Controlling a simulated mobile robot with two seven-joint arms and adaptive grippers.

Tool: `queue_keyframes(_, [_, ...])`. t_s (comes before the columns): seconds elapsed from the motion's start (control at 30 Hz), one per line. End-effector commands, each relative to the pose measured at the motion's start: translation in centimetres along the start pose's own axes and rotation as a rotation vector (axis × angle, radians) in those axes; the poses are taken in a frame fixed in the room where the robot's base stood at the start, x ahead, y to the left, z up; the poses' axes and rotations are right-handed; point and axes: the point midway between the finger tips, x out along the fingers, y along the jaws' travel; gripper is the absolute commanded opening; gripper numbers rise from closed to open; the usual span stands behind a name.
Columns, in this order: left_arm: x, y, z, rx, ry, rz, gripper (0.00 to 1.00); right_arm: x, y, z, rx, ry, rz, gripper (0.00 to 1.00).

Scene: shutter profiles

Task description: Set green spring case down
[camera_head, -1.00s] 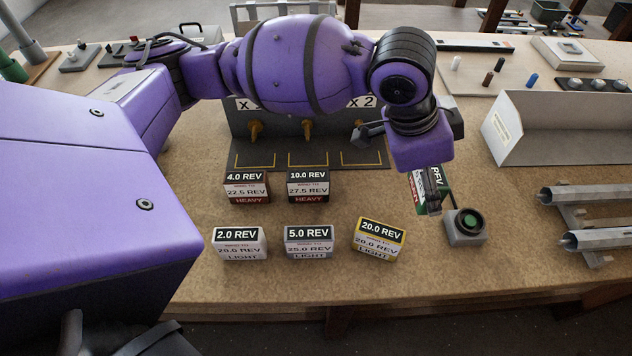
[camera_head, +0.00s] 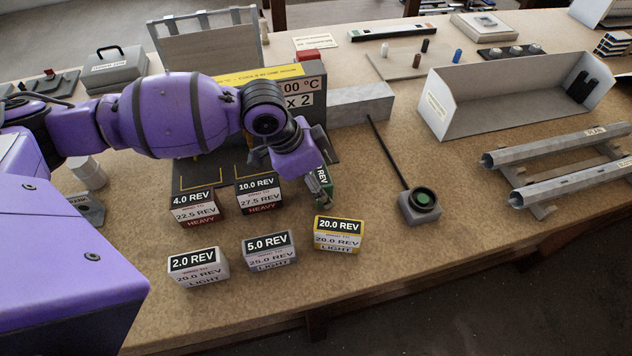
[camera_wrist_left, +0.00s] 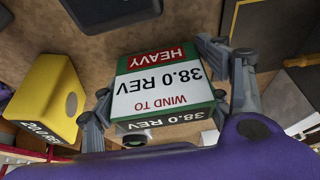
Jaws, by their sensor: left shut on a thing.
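My left gripper (camera_head: 314,188) is shut on the green spring case (camera_head: 323,190), just right of the black 10.0 REV case (camera_head: 259,191) and behind the yellow 20.0 REV case (camera_head: 338,233). The arm hides much of it. In the left wrist view the green case (camera_wrist_left: 165,88), marked 38.0 REV and HEAVY, sits between the fingers of the gripper (camera_wrist_left: 168,105). Its label reads upside down there. I cannot tell whether its base touches the bench. My right gripper is not in view.
The 4.0 REV (camera_head: 195,206), 2.0 REV (camera_head: 198,268) and 5.0 REV (camera_head: 269,250) cases stand nearby. A grey fixture (camera_head: 345,104) stands behind.

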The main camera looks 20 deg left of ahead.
Motion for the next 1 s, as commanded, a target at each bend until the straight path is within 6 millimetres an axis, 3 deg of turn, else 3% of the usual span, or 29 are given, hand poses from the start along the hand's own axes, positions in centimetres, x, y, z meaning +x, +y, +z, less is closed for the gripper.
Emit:
queue_keyframes(0.37, [0.3,-0.1,0.0,0.000,0.003,-0.002,0.32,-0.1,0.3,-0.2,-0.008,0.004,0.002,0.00])
queue_keyframes(0.4, [0.3,-0.1,0.1,-0.001,0.002,-0.002,0.74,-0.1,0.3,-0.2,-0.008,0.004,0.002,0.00])
queue_keyframes(0.5, [0.3,-0.1,0.1,0.000,0.002,-0.002,0.87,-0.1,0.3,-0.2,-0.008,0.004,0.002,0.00])
queue_keyframes(0.87, [0.2,-0.1,0.1,0.000,0.002,-0.002,0.89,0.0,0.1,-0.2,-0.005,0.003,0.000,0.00])
queue_keyframes(1.0, [-0.9,-0.1,-0.1,0.001,0.003,-0.005,0.89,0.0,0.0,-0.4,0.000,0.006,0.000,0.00])
